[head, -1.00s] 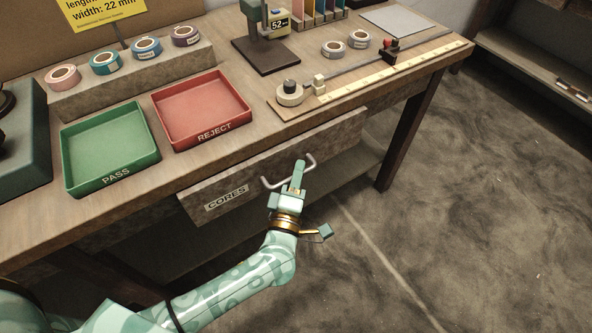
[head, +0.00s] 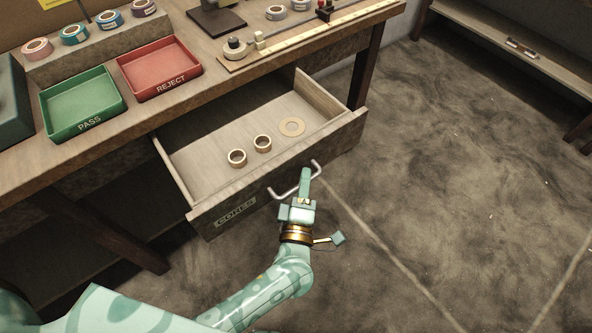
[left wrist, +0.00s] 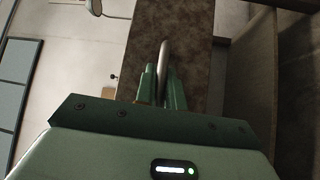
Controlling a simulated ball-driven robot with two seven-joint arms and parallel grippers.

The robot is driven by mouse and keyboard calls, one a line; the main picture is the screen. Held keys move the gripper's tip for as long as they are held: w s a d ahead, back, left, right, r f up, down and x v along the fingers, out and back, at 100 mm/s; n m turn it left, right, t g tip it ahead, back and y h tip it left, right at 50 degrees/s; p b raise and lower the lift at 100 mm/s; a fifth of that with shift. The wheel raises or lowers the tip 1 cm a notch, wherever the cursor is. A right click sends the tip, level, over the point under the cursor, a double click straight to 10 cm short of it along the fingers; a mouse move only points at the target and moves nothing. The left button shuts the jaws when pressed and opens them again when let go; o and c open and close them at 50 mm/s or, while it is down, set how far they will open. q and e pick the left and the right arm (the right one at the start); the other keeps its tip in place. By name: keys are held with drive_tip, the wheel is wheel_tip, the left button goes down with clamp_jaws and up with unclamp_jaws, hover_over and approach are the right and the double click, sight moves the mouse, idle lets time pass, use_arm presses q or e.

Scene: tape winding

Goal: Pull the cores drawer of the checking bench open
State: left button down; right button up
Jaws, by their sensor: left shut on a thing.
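The cores drawer (head: 201,217) of the checking bench (head: 205,82) stands well out from the bench, its inside open to view. Its front carries a CORES label (head: 235,212) and a light metal bar handle (head: 279,194). My left gripper (head: 305,185) is shut on the handle at the drawer front. In the left wrist view the handle bar (left wrist: 163,60) sits between the two green fingers (left wrist: 162,85). My right gripper is not in view.
A green PASS tray (head: 82,105) and a red REJECT tray (head: 158,68) sit on the bench top above the drawer. A bench leg (head: 365,65) stands right of the drawer. The floor (head: 450,170) in front and to the right is clear.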

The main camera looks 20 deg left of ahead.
use_arm(q)
drive_tip(key=shift+s+d+f, duration=0.1)
drive_tip(key=shift+s+d, duration=0.4)
drive_tip(key=shift+d, duration=0.1)
drive_tip(key=c, duration=1.5)
unclamp_jaws()
